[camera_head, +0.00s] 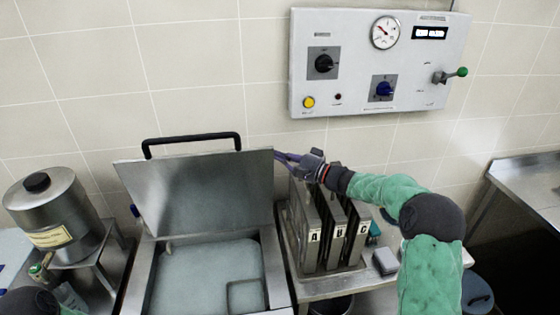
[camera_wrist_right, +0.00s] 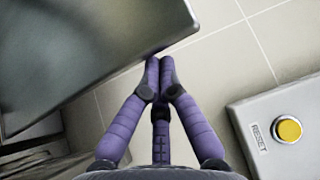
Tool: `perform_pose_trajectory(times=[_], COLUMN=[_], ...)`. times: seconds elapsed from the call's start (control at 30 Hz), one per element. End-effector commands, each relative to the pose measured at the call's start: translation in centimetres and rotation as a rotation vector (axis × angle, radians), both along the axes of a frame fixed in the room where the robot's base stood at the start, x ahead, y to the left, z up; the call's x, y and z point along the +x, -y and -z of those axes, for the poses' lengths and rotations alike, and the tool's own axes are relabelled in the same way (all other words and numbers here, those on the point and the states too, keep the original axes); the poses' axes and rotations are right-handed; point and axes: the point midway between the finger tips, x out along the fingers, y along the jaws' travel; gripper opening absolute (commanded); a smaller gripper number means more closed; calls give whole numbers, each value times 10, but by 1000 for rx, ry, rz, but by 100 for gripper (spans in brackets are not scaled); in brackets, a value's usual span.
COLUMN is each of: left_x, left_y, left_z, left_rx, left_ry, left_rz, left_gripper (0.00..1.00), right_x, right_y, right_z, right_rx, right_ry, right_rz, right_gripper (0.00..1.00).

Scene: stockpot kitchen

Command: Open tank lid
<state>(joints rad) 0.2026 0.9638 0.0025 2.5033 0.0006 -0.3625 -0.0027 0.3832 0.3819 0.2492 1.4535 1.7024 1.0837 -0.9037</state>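The metal tank lid (camera_head: 200,190) stands raised and tilted up behind the tank opening, with a black bar handle (camera_head: 190,138) along its top edge. The open tank (camera_head: 160,285) shows a pale interior below it. My right gripper (camera_head: 281,156) is at the lid's upper right edge. In the right wrist view the purple fingertips (camera_wrist_right: 160,66) are together with nothing seen between them, close beside the lid (camera_wrist_right: 90,50); whether they touch it I cannot tell. My left gripper is out of view; only part of my left arm shows at the bottom left.
Metal holders marked A, B and C (camera_head: 333,240) stand right of the tank under my right forearm. A control panel (camera_head: 350,65) is on the wall above; its yellow reset button (camera_wrist_right: 287,129) shows in the wrist view. A steel canister (camera_head: 55,210) stands at left.

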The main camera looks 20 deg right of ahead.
Motion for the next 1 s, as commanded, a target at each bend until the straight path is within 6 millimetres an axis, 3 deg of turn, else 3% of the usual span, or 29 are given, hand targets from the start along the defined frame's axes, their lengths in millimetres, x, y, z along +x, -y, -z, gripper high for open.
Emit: perform_pose_trajectory(times=[0.1, 0.4, 1.0], left_x=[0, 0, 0], left_y=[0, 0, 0], left_z=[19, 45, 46], left_rx=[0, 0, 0], left_ry=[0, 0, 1], left_rz=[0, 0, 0], left_gripper=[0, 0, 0], right_x=[-12, -40, -48], right_y=[-6, -12, -10], right_z=[10, 14, 12], right_rx=[-4, -5, -5], right_ry=[12, 21, 23], right_rz=[-8, -9, -7], right_gripper=[0, 0, 0])
